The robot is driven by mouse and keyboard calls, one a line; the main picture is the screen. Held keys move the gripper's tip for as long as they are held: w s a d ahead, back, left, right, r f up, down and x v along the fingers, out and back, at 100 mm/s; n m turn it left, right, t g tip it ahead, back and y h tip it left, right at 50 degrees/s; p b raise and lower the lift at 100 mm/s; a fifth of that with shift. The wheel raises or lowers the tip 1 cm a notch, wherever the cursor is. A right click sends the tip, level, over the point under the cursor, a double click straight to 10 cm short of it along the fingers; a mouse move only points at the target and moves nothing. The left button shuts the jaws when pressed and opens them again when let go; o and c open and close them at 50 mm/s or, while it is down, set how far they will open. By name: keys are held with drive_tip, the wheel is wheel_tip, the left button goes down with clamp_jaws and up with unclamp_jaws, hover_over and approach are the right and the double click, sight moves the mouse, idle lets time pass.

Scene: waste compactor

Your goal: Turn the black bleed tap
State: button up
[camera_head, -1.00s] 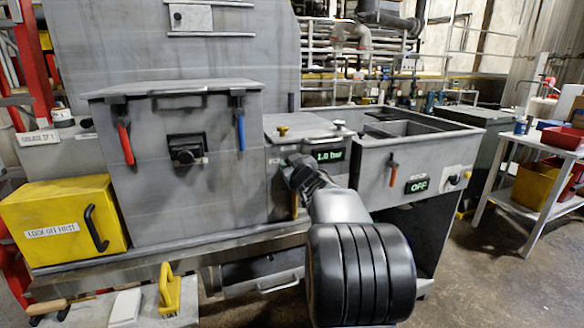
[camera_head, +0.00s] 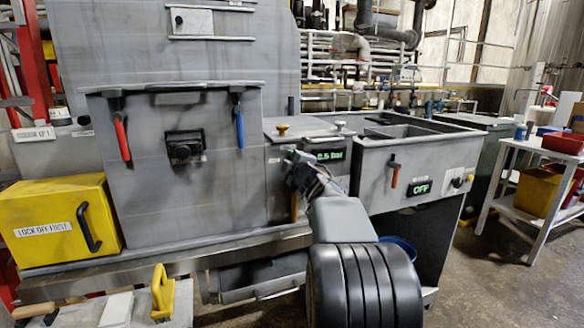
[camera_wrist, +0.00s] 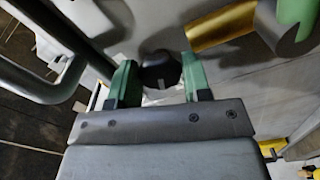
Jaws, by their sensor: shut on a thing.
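The black bleed tap (camera_wrist: 160,70) is a round dark knob with a pale mark, on the grey panel. In the wrist view my gripper (camera_wrist: 157,82) has its two green fingers on either side of the tap, shut on it. In the head view my gripper (camera_head: 292,163) reaches the panel just left of the pressure display (camera_head: 329,156), and its wrist hides the tap there. The green digits on the display appear to read 0.5 bar.
A grey box with red (camera_head: 122,140) and blue (camera_head: 239,128) handles stands left of my arm. A yellow box (camera_head: 60,225) is at far left. A panel display reading OFF (camera_head: 422,188) is at right. A brass-coloured cylinder (camera_wrist: 222,27) lies close to the fingers.

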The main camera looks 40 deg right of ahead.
drive_tip(key=shift+n+b, duration=0.35)
drive_tip(key=shift+n, duration=0.75)
drive_tip(key=o, duration=0.9)
drive_tip(key=p+v, duration=0.1)
drive_tip(key=v, duration=1.3)
drive_tip(key=shift+p, duration=0.35)
drive_tip(key=shift+w, duration=0.1)
